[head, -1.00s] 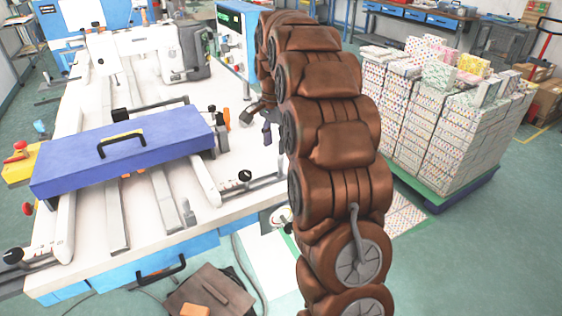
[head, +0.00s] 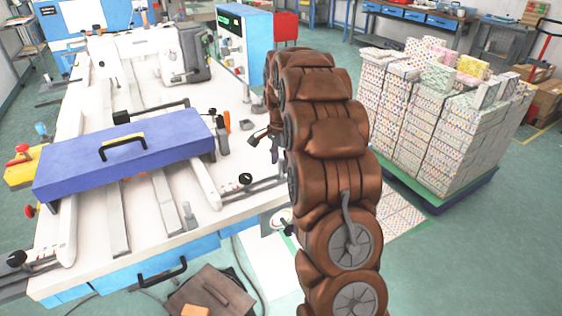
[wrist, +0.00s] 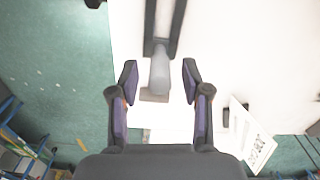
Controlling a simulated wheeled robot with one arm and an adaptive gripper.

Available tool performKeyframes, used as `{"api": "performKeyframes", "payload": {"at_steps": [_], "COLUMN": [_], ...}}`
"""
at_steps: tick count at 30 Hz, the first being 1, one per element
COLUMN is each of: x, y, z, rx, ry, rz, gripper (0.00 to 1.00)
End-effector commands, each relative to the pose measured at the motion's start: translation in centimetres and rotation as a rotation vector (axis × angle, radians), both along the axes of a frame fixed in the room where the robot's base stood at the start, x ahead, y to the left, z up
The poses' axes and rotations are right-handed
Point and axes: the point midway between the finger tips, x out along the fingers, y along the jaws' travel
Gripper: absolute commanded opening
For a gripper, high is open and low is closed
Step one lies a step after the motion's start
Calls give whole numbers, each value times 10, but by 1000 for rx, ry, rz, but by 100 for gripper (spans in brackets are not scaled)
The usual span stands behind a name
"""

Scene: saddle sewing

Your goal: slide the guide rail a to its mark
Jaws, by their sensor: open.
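A white sewing table (head: 90,207) carries pale metal rails running front to back; one strip rail (head: 165,194) lies in front of the blue-purple cover. No label shows which is guide rail a, and I see no mark. My gripper (head: 266,142) is at the table's right side in the head view, mostly hidden behind my brown arm. In the wrist view my gripper (wrist: 160,85) is open, its dark purple-padded fingers spread on either side of a grey rounded part (wrist: 160,70). This part joins two dark bars. I cannot tell whether the fingers touch it.
The blue-purple cover (head: 75,172) with a black handle spans the table. A black knob on a rod (head: 245,179) stands at the front right. A blue control box (head: 252,35) is behind. A pallet stack of patterned boxes (head: 425,125) stands right; green floor lies between.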

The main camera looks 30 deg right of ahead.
Motion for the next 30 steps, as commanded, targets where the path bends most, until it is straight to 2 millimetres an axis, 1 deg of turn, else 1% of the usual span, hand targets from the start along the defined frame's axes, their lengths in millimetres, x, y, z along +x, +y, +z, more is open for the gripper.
{"api": "performKeyframes", "payload": {"at_steps": [4,12,25,26,30], "x": [0,0,0,0,0], "y": [0,0,0,0,0], "z": [-6,-7,-7,-7,-6], "rx": [-1,-1,-1,-1,-1], "ry": [-1,-2,-1,-1,-1], "rz": [0,0,0,0,0], "gripper": [48,47,2,0,0]}}
